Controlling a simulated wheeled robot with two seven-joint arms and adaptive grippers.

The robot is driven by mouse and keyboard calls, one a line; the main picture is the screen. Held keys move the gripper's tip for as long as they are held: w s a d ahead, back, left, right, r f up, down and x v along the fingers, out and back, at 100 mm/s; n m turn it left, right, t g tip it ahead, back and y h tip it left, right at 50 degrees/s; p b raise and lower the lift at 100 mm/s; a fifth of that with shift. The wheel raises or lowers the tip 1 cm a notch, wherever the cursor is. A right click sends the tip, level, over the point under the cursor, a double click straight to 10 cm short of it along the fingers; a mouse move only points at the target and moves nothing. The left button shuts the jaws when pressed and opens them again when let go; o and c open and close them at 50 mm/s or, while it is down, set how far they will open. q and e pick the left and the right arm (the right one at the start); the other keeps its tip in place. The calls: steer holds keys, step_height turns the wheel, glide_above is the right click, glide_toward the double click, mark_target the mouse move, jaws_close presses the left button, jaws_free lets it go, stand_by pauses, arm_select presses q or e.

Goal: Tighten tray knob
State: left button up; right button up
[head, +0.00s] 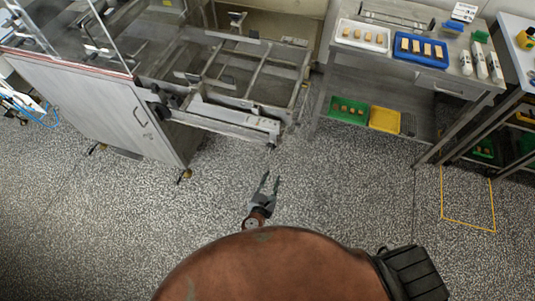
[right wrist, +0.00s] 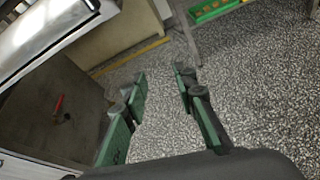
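The machine (head: 215,85) with a metal frame and a long pale front bar (head: 232,116) stands at upper centre in the head view. Dark fittings (head: 160,103) sit at the bar's left end; I cannot tell which part is the tray knob. My right gripper (head: 268,182) is over the floor, below and apart from the bar. In the right wrist view its green fingers (right wrist: 160,95) are spread with nothing between them. My left gripper is not in view.
A grey cabinet (head: 105,105) with a handle stands left of the frame. A steel table (head: 440,85) at right holds a white tray (head: 362,36) and a blue tray (head: 420,50). A small red item (right wrist: 59,104) shows in the right wrist view. Speckled floor (head: 340,190) is clear around my gripper.

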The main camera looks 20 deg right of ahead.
mark_target(270, 148)
steer(key=a+r+n+t+h+b, duration=0.2)
steer(key=a+r+t, duration=0.15)
steer(key=r, duration=0.95)
steer(key=x, duration=0.6)
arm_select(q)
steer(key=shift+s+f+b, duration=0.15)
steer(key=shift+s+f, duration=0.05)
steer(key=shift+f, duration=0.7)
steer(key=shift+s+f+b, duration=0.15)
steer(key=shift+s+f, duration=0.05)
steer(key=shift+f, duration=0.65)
arm_select(e)
steer(key=shift+w+d, duration=0.35)
steer(key=shift+w, duration=0.15)
steer(key=shift+c, duration=0.4)
jaws_close()
